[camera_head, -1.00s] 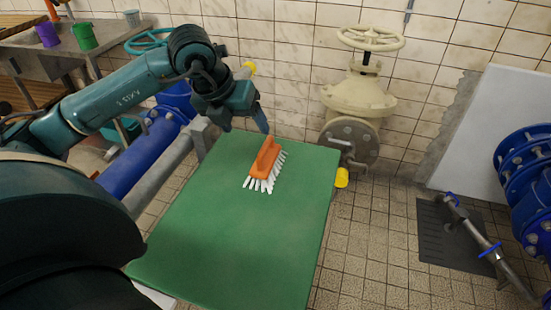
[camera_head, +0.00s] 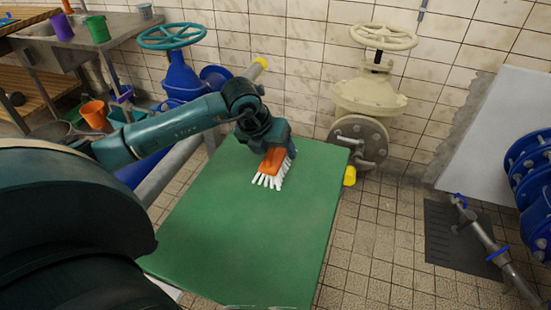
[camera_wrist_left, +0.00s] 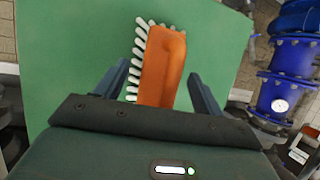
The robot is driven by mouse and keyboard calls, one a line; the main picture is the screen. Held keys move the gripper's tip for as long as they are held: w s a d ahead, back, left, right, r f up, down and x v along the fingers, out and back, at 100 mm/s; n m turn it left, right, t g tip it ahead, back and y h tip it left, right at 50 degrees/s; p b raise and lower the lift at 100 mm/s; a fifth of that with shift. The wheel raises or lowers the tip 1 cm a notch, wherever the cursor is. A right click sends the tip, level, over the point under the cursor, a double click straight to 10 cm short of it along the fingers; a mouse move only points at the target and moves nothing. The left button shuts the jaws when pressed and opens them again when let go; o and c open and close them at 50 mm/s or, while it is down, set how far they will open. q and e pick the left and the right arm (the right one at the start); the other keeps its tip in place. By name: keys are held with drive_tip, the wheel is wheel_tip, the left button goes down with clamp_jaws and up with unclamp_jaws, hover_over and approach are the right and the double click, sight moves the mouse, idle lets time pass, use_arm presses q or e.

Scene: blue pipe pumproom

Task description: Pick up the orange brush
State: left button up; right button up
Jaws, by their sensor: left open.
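The orange brush (camera_head: 268,162) with white bristles lies on the green table top (camera_head: 240,230), near its far end. In the head view my left gripper (camera_head: 274,147) is right over the brush and hides part of its back. The left wrist view shows the brush (camera_wrist_left: 163,65) between the two spread fingers of the left gripper (camera_wrist_left: 160,85). The jaws are open, with a gap visible on each side of the brush. My right gripper is not in view.
A cream valve (camera_head: 368,95) with a handwheel stands behind the table at the tiled wall. A blue valve with a teal handwheel (camera_head: 171,36) and pipes are at the left. A yellow-ended part (camera_head: 349,176) is beside the table's right edge. The table's near part is bare.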

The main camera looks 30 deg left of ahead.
use_arm(q)
drive_tip(key=shift+c, duration=0.4)
drive_tip(key=c, duration=0.8)
wheel_tip(320, 180, up, 10)
drive_tip(key=shift+r, duration=0.1)
